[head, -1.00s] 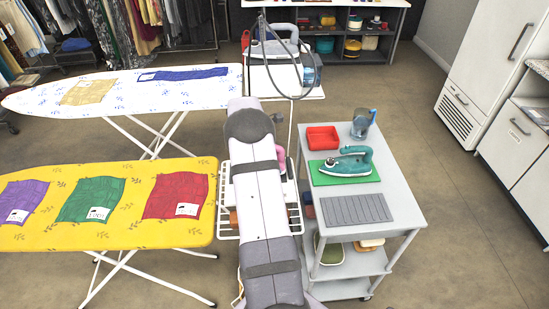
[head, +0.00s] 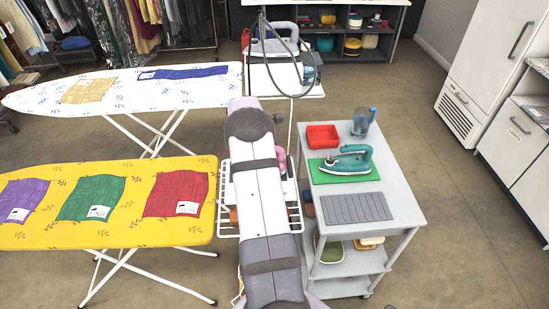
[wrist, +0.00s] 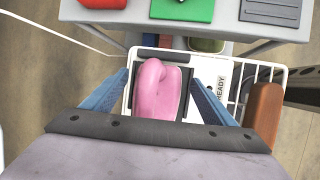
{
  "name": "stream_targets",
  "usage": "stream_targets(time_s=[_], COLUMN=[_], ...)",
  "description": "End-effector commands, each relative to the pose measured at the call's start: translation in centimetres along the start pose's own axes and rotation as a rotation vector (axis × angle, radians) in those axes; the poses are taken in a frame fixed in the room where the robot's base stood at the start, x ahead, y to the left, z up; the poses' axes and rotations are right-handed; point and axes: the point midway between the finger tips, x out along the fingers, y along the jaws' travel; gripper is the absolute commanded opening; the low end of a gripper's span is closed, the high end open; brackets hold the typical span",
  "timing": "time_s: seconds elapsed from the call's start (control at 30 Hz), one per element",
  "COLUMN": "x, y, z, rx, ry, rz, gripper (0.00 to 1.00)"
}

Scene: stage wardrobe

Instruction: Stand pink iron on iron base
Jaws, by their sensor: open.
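The pink iron (wrist: 158,90) lies between the two blue fingers of my gripper (wrist: 160,98) in the wrist view. The fingers are open, one on each side of it, with a gap visible on the right. The iron is over a dark-edged plate (wrist: 185,78) beside a white strip marked READY (wrist: 219,88), which appears to be the iron base; I cannot tell how the iron rests on it. In the head view, only a bit of the pink iron (head: 281,161) shows beside my arm, which hides the gripper and most of the base.
A white wire rack (head: 228,208) surrounds the plate, with a brown block (wrist: 264,112) at its right in the wrist view. A yellow ironing board (head: 130,215) stands left.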

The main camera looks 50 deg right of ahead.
Motion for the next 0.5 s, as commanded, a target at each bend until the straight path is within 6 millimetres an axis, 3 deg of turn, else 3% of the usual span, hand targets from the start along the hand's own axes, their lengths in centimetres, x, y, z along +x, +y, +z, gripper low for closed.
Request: stream_targets(time_s=[0.17,0.5], x=[-1.9,-7.8], y=[0.1,0.1], z=[-0.1,-0.1], rx=[0.000,0.000], ry=[0.000,0.001], rz=[0.004,0.006], gripper=[0.79,0.79])
